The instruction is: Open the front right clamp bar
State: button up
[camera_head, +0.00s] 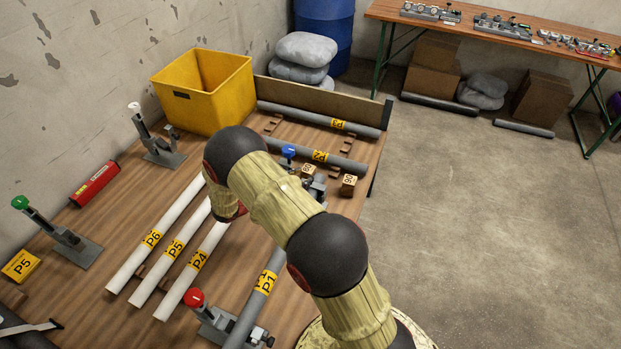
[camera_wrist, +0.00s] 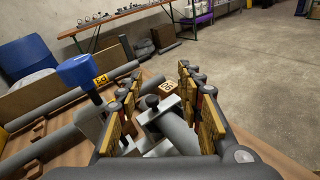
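A toggle clamp with a red knob (camera_head: 194,298) stands at the near right of the bench, at grey pipe P1 (camera_head: 265,284). A blue-knobbed clamp (camera_head: 288,152) stands farther back, partly hidden by my arm. In the wrist view its blue handle (camera_wrist: 77,70) rises tilted, left of my gripper. My gripper (camera_wrist: 160,82) is open, its fingers apart on either side of a grey pipe end (camera_wrist: 178,128) and a black-tipped clamp part (camera_wrist: 152,101). I cannot tell whether the fingers touch them.
White pipes P6 (camera_head: 157,233), P5 (camera_head: 172,247) and P4 (camera_head: 195,268) lie left of my arm. Green-knobbed (camera_head: 20,202) and white-knobbed (camera_head: 135,108) clamps stand at left. Wooden blocks (camera_head: 348,185), pipe P2 (camera_head: 335,161) and a yellow bin (camera_head: 205,92) are behind.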

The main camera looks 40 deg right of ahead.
aim_at(313, 184)
notch_tip(313, 184, down, 8)
jog(key=w+n+t+h, duration=0.1)
jog(key=w+n+t, duration=0.1)
jog(key=n+t, duration=0.15)
jog(key=shift+n, duration=0.25)
jog(key=d, duration=0.2)
jog(key=d+b, duration=0.1)
jog(key=d, duration=0.2)
jog(key=w+d, duration=0.1)
jog(key=d, duration=0.1)
jog(key=shift+d+b, duration=0.2)
jog(key=shift+b, duration=0.1)
jog(key=shift+c, duration=0.7)
jog(key=c, duration=0.8)
grip_shut()
